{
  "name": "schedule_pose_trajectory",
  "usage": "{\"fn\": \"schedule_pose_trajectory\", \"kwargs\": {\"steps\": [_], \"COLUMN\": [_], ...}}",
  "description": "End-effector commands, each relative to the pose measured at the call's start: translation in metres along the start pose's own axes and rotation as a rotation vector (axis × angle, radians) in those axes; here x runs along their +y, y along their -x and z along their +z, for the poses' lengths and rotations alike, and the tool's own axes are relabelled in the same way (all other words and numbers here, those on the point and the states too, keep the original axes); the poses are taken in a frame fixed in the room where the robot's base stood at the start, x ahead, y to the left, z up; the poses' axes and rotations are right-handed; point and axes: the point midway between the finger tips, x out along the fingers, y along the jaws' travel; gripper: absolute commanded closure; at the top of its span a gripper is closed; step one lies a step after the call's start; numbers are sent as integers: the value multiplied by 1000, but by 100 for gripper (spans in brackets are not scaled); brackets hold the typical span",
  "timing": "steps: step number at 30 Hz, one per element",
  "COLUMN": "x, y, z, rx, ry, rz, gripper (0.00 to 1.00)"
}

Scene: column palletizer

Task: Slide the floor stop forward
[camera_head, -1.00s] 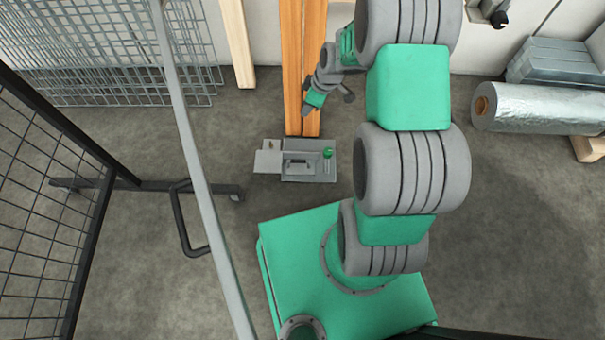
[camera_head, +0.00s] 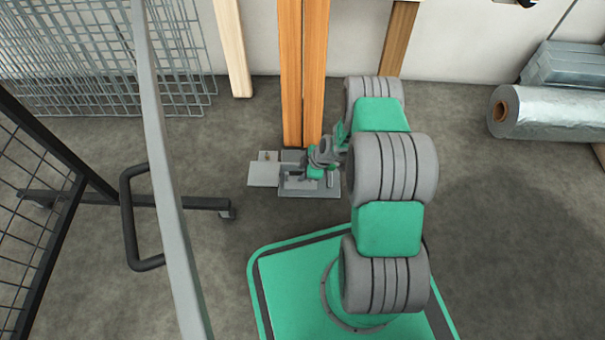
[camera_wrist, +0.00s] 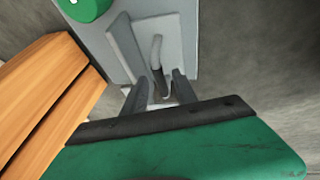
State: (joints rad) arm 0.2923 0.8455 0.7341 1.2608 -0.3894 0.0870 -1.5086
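The floor stop is a grey metal unit (camera_head: 325,189) on the floor at the foot of the orange posts, with a pale flat plate (camera_head: 264,174) at its left. My gripper (camera_head: 314,176) is low over it and hides part of it. In the wrist view, an upright grey bar handle (camera_wrist: 156,52) rises from the unit's grey base (camera_wrist: 168,12). My two dark fingers (camera_wrist: 160,88) stand apart on either side of the handle's lower end, with gaps visible. A green knob (camera_wrist: 84,8) is at the top left of the wrist view.
Orange wooden posts (camera_head: 303,75) stand right behind the unit. A black wheeled frame (camera_head: 190,203) and mesh panel are at left. A foil-wrapped roll (camera_head: 548,112) lies at right. Floor between unit and my base is clear.

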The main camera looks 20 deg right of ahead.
Motion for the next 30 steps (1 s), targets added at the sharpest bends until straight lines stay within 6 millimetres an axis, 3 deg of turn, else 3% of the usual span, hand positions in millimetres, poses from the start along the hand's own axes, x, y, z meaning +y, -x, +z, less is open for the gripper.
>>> {"fn": "schedule_pose_trajectory", "kwargs": {"steps": [5,18,30], "x": [0,0,0], "y": [1,1,1], "z": [0,0,0], "rx": [0,0,0], "ry": [0,0,0], "rz": [0,-1,-1], "gripper": [66,100,100]}}
